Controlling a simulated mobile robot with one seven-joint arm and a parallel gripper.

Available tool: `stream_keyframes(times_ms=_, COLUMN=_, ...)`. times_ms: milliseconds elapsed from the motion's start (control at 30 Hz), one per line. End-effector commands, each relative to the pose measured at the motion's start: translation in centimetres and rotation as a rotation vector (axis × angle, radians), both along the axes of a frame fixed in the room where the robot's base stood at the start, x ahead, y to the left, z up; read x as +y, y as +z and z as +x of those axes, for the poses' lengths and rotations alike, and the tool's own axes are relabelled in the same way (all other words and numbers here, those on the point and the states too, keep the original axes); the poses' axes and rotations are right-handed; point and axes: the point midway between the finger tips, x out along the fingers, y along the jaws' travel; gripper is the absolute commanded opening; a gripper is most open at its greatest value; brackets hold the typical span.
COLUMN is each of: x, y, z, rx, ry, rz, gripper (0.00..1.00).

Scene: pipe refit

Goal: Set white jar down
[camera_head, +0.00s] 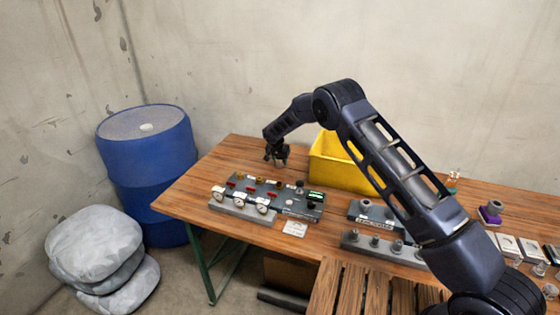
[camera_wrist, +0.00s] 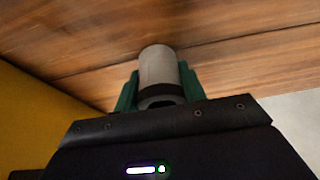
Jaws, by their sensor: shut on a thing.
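My gripper (camera_head: 277,156) is at the far left part of the wooden table (camera_head: 185,203), just left of the yellow bin (camera_head: 338,172). In the wrist view its green fingers (camera_wrist: 190,84) are shut on a pale grey-white cylinder, the white jar (camera_wrist: 158,70), with a dark band near its lower end. Wood planks show behind the jar in that view. In the head view the jar is mostly hidden by the gripper. I cannot tell whether the jar touches the table.
A grey board with gauges and valves (camera_head: 240,206) lies in front of the gripper. More fittings (camera_head: 375,242) stand at the table's front middle. A purple-based part (camera_head: 491,211) is at right. A blue barrel (camera_head: 148,160) and grey sacks (camera_head: 95,245) stand on the floor at left.

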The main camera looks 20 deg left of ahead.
Motion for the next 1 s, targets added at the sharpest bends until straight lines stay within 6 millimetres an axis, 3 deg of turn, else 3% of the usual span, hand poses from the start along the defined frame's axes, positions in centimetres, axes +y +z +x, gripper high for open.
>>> stream_keyframes(times_ms=67, x=0.0, y=-0.2, z=0.0, rx=0.0, ry=0.0, rz=0.0, gripper=0.17)
stream_keyframes(times_ms=100, x=0.0, y=-0.2, z=0.0, rx=0.0, ry=0.0, rz=0.0, gripper=0.46)
stream_keyframes(times_ms=200, x=0.0, y=-0.2, z=0.0, rx=0.0, ry=0.0, rz=0.0, gripper=0.62)
stream_keyframes(times_ms=567, x=0.0, y=0.3, z=-0.1, rx=0.0, ry=0.0, rz=0.0, gripper=0.62)
stream_keyframes(times_ms=767, x=0.1, y=2.8, z=-1.1, rx=-0.001, ry=0.0, rz=0.001, gripper=0.62)
stream_keyframes(times_ms=1000, x=0.1, y=7.2, z=-2.9, rx=-0.001, ry=0.0, rz=0.001, gripper=0.62)
